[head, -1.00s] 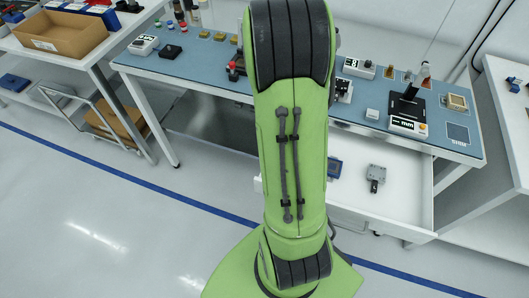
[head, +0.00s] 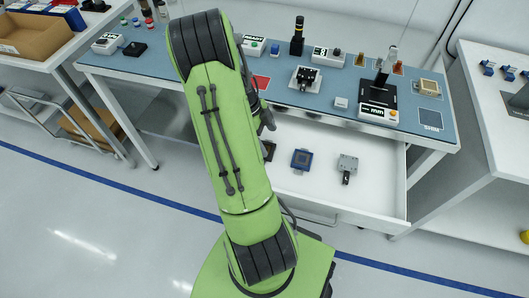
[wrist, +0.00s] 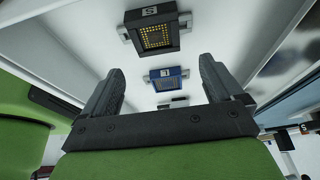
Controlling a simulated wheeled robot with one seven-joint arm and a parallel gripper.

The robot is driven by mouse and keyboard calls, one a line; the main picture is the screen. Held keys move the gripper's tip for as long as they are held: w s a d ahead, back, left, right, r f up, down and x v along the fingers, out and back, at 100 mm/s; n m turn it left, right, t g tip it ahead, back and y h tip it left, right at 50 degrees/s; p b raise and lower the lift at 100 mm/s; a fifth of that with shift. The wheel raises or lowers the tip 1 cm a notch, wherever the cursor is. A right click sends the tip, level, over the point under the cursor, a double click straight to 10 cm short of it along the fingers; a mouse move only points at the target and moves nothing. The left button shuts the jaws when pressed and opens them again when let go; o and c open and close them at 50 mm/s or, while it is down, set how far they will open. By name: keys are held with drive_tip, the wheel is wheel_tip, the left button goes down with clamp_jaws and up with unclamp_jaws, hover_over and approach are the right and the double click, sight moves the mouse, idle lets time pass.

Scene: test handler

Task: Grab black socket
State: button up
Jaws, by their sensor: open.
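The black socket (wrist: 157,34) has a grid of gold contacts and a white label plate marked "S". It lies in the open white drawer, at the top of the wrist view. In the head view only part of a dark piece (head: 269,150) shows beside my arm. My gripper (wrist: 161,66) is open and empty. The black socket shows beyond its fingertips, not between them. In the head view my gripper (head: 266,117) is partly hidden behind my arm, above the drawer's back left area.
A blue socket (head: 301,160) lies right of the black one in the drawer; it also shows in the wrist view (wrist: 167,76). A grey clamp-like part (head: 347,166) lies further right. The blue-topped bench (head: 210,88) with several devices stands above the drawer (head: 380,185).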

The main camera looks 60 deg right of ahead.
sight(273, 150)
drive_tip(key=b+x, duration=0.1)
drive_tip(key=x, duration=0.4)
drive_tip(key=shift+f, duration=0.3)
drive_tip(key=shift+c, duration=0.2)
